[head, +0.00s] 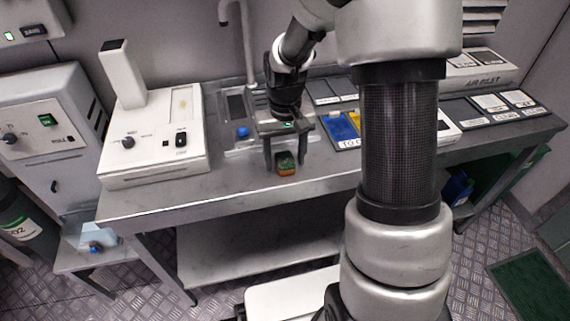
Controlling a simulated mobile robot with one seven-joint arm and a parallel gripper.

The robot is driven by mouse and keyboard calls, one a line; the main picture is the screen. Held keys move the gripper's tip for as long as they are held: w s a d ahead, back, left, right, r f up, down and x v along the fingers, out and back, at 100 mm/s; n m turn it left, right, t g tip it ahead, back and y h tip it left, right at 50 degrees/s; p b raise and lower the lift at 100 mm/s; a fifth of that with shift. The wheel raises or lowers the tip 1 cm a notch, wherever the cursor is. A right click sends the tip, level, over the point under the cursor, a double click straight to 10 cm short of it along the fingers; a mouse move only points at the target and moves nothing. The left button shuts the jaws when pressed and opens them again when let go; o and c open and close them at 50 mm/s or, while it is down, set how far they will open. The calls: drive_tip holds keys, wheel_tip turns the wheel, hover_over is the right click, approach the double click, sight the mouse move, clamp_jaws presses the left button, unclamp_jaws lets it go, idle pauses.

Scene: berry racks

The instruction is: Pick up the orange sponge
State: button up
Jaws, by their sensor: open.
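The orange sponge (287,169) lies on the grey metal bench (230,190), close to its front edge. It is a small block with an orange front face and a dark green top. My gripper (288,162) points down over it. The jaws are open, with one finger to the left of the sponge and the other to its right. I cannot tell from this view how far the fingertips are above the bench or whether they touch the sponge.
A white device (152,135) stands left on the bench. A blue knob-like item (242,131) is behind my gripper, by a sink area with a tall tap (246,45). Flat blue and yellow panels (341,128) lie to the right. A lower shelf (260,245) runs under the bench.

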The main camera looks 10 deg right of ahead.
sight(285, 159)
drive_tip(key=c, duration=1.1)
drive_tip(key=shift+c, duration=0.3)
wheel_tip(285, 159, up, 10)
drive_tip(key=p, duration=0.2)
drive_tip(key=shift+o, duration=0.4)
